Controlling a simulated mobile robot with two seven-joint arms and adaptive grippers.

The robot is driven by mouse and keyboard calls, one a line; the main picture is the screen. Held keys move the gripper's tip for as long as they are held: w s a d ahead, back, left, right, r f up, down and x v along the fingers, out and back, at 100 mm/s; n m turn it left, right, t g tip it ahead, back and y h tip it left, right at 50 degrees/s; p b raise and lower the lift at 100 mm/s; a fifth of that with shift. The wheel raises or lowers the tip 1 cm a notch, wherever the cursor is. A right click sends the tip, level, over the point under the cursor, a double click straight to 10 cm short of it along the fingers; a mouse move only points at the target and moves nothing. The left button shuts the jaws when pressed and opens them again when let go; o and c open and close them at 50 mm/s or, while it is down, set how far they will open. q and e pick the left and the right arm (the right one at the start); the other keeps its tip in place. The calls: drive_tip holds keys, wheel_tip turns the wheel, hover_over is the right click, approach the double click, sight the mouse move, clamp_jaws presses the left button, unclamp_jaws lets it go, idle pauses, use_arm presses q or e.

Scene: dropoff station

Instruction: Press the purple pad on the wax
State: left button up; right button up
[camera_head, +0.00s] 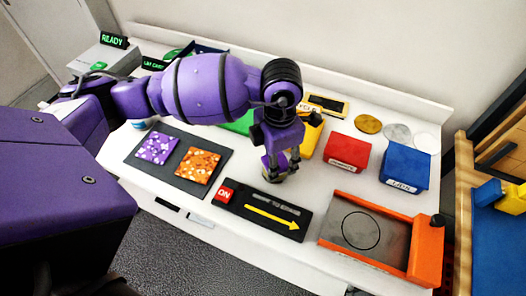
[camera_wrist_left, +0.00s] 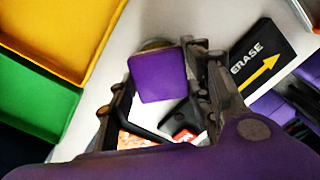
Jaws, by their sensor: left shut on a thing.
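My left gripper (camera_head: 275,170) is shut on a small purple block (camera_wrist_left: 158,76), above the white table, just behind the black panel. A brass-coloured round part (camera_wrist_left: 155,44) shows beside the block in the wrist view. A purple speckled square (camera_head: 157,147) and an orange speckled square (camera_head: 198,164) lie flat on a dark mat (camera_head: 178,182), left of the gripper. I cannot tell which thing is the wax. My right gripper is not in view.
The black panel (camera_head: 290,228) has a red ON button (camera_head: 225,194) and a yellow arrow. An orange-framed grey plate (camera_head: 335,228) with a circle stands to its right. Red (camera_head: 347,152) and blue (camera_head: 405,165) bins and several discs are behind. A green bin (camera_head: 238,124) is partly hidden.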

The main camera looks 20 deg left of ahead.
use_arm(q)
drive_tip(key=shift+f, duration=0.1)
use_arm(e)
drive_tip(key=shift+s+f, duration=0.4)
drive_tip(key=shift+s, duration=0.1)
use_arm(q)
drive_tip(key=shift+f, duration=0.4)
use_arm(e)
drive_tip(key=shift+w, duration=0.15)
use_arm(q)
drive_tip(key=shift+f, duration=0.1)
idle(0.8)
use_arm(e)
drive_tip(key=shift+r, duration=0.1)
use_arm(q)
drive_tip(key=shift+w+r+p, duration=0.1)
drive_tip(key=shift+r+p, duration=0.35)
drive_tip(key=shift+r, duration=0.8)
drive_tip(key=shift+r+p, duration=1.1)
drive_tip(key=shift+r, duration=1.35)
drive_tip(key=shift+f, duration=0.1)
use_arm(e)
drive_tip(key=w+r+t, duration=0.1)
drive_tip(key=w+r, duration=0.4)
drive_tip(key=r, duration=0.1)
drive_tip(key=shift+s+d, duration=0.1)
